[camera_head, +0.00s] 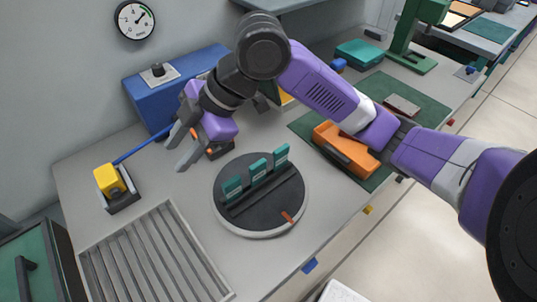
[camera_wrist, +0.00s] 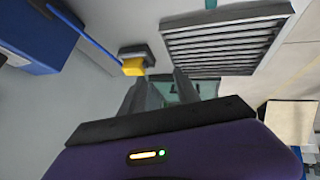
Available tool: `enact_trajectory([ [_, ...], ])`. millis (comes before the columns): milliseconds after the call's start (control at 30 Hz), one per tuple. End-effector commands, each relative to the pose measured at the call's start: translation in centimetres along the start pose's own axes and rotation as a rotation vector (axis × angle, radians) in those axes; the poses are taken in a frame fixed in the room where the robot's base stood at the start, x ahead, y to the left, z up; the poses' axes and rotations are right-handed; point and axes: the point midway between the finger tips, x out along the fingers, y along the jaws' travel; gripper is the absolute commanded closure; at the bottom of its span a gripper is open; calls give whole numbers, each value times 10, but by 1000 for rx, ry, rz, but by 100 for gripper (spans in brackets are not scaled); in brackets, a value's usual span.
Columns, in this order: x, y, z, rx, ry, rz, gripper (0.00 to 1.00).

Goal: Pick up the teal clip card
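Three teal clip cards (camera_head: 257,170) stand upright in a row in a dark slotted holder on a round dark turntable (camera_head: 285,214) in the head view. I cannot tell which one the task means. My gripper (camera_head: 172,160) is above the table to the left of the turntable, apart from the cards. Its two fingers are spread with nothing held between them. In the wrist view the fingers (camera_wrist: 164,92) point away from the camera, and the cards cannot be made out there.
A slatted metal rack (camera_head: 150,262) lies at front left. A yellow block on a dark base (camera_head: 108,180) stands at the left. A blue box (camera_head: 190,75) is behind my gripper. An orange tool (camera_head: 345,150) lies on a green mat to the right. Bare table separates rack and turntable.

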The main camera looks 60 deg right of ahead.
Motion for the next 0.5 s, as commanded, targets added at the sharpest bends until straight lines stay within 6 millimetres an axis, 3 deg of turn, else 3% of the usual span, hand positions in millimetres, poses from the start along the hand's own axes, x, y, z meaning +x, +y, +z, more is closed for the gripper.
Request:
enact_trajectory([
  [33,-14,-1,30,-22,-105,-34,62],
  [200,-59,-22,113,-54,-388,-179,62],
  [300,-84,-32,147,-54,-506,-248,62],
  [500,-111,-45,178,-45,-612,-321,62],
])
